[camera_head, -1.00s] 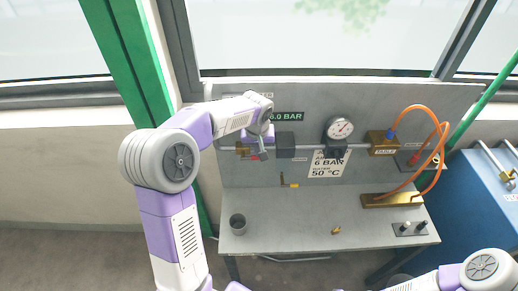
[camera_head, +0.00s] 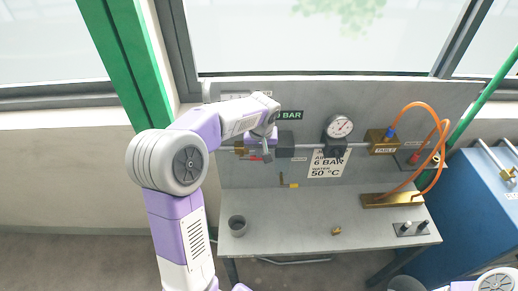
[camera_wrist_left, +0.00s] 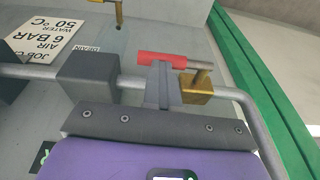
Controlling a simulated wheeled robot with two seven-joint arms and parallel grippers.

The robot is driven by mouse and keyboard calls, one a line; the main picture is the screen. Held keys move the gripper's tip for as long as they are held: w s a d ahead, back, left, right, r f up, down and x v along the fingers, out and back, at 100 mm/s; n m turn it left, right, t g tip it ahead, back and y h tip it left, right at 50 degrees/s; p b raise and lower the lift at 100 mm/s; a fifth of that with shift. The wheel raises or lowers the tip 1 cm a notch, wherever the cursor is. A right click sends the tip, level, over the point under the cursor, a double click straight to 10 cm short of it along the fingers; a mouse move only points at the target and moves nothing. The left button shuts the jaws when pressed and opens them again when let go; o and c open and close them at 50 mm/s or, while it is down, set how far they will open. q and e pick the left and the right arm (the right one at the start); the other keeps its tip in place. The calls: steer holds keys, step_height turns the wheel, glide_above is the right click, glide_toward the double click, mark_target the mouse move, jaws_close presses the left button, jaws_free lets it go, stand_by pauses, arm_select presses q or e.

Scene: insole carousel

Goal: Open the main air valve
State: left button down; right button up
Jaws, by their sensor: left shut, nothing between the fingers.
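The main air valve is a brass body (camera_head: 241,151) on the grey pipe, with a red lever (camera_head: 254,158). In the left wrist view, the brass body (camera_wrist_left: 196,88) sits right of my fingers, and the red-sleeved lever (camera_wrist_left: 160,58) runs roughly along the pipe. My left gripper (camera_head: 266,151) is shut and empty at the lever; its fingers (camera_wrist_left: 161,84) cross the pipe and reach the red sleeve. I cannot tell whether they touch it. They hide part of the pipe and the sleeve's lower side. My right gripper is out of view.
A dark block (camera_head: 285,145), a pressure gauge (camera_head: 340,127) and a brass "TABLE" block (camera_head: 382,142) with an orange hose (camera_head: 437,120) line the pipe. A brass drain tap (camera_head: 288,184) hangs below. A grey cup (camera_head: 237,226) and small brass part (camera_head: 336,231) stand on the bench (camera_head: 290,225).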

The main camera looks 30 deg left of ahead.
arm_select(q)
steer(key=r+p, duration=0.3)
steer(key=r, duration=0.1)
steer(key=shift+w+a, duration=0.15)
steer(key=shift+w, duration=0.15)
steer(key=v, duration=1)
steer(key=d+f+m+h, duration=0.1)
steer(key=d+f, duration=0.3)
steer(key=f, duration=0.5)
steer(key=d+f+m+g+h, duration=0.1)
steer(key=d+f+m+h, duration=0.1)
steer(key=d+f, duration=0.5)
steer(key=d+f+m+h, duration=0.1)
steer(key=d+f, duration=0.1)
steer(key=f, duration=0.9)
steer(key=s+d+f+h, duration=0.1)
steer(key=s+d+f, duration=0.2)
steer(key=s+f, duration=0.35)
steer(key=s+d+f+b, duration=0.1)
steer(key=s+d+f, duration=0.2)
steer(key=s+f, duration=0.3)
steer(key=s+d+f+h, duration=0.1)
steer(key=s+d+f, duration=0.3)
steer(key=s, duration=0.3)
step_height(320, 180, down, 11)
steer(key=b, duration=1.1)
steer(key=shift+w+a+f, duration=0.15)
steer(key=shift+a+f, duration=0.05)
steer(key=shift+a, duration=0.1)
